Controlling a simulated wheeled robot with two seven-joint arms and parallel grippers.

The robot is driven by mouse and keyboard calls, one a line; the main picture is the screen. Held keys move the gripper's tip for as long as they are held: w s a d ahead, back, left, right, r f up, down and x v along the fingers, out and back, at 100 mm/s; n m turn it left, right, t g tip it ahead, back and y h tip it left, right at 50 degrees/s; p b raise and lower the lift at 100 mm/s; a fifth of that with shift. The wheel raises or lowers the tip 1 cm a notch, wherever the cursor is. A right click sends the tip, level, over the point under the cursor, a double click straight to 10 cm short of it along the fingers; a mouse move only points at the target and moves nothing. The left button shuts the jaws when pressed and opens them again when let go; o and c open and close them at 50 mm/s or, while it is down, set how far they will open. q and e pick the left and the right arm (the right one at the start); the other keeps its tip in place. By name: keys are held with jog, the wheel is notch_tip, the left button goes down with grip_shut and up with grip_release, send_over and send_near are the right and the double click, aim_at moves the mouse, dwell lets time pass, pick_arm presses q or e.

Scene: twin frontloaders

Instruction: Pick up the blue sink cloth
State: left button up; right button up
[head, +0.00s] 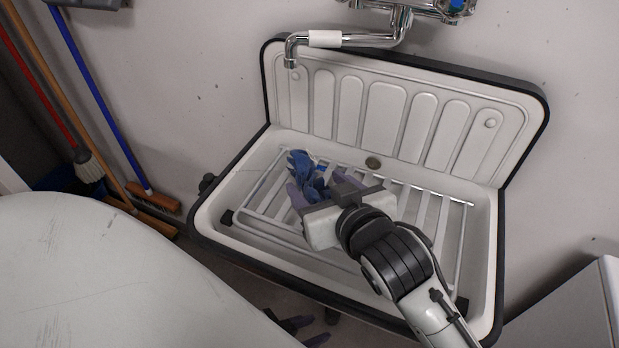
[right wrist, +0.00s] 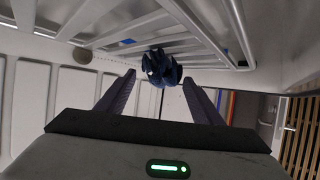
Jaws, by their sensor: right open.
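The crumpled blue sink cloth (head: 303,166) lies on the white slatted rack in the left part of the sink. My right gripper (head: 317,186) reaches over the rack with its purple fingers spread. It is open and empty, with the cloth just past its fingertips. In the right wrist view the cloth (right wrist: 160,69) shows between and beyond the fingertips (right wrist: 159,79), apparently not gripped. The gripper hides part of the rack in the head view. My left gripper (head: 309,331) is low at the bottom edge, below the sink's front. Its purple fingertips are apart with nothing visible between them.
The white sink (head: 225,205) has a dark rim and a raised ribbed back panel (head: 385,108). A chrome faucet (head: 365,42) hangs above it. The white slatted rack (head: 432,222) fills the basin. A white rounded surface (head: 90,275) is at lower left; brooms (head: 120,150) lean behind it.

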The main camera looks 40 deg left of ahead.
aim_at(310, 179)
jog(key=shift+x, duration=2.35)
jog(key=c, duration=1.3)
